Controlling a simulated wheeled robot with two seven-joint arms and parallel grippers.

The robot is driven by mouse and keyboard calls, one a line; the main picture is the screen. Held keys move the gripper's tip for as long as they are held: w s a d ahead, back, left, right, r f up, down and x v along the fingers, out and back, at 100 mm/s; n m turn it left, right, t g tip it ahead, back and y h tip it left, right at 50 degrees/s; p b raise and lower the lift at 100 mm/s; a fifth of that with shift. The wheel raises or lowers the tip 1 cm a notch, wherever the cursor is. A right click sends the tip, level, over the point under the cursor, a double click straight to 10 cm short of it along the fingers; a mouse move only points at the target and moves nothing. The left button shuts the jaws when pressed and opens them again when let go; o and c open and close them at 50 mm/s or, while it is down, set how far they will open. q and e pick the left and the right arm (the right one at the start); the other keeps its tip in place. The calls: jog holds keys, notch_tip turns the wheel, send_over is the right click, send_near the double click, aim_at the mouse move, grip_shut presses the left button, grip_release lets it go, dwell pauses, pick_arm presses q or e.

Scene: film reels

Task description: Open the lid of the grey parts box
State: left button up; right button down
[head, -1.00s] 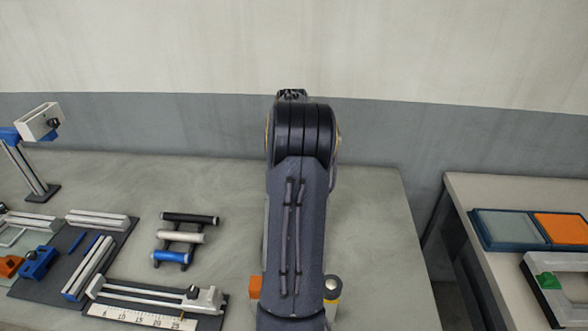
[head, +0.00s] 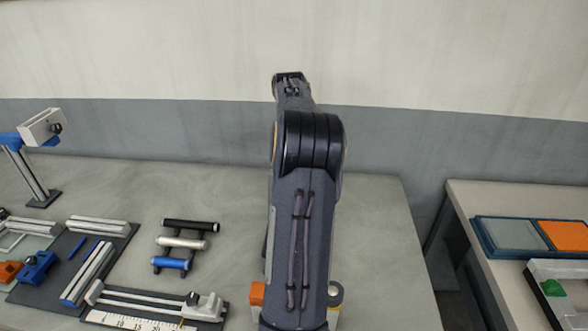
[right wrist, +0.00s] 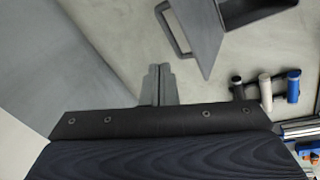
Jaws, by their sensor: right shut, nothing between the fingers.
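The grey parts box (right wrist: 262,12) is at the top right of the right wrist view, cut off by the frame edge. Its dark inside shows. The grey lid (right wrist: 205,35), a flat panel with a loop handle (right wrist: 172,30), stands out from the box's side and looks swung open. My right gripper (right wrist: 158,68) is shut and empty, its fingers together below and left of the handle, apart from it in the picture. In the head view my arm hides the box and the gripper. My left gripper is not in view.
Black, white and blue rollers (head: 183,243) lie left of my arm on the table. An orange block (head: 257,293) sits beside my arm. A second table (head: 470,200) holds trays at right.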

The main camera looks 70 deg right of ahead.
notch_tip(320, 180, down, 8)
jog(key=d+m+p, duration=0.1)
jog(key=m, duration=1.2)
jog(key=shift+d+f, duration=0.2)
jog(key=shift+d, duration=0.1)
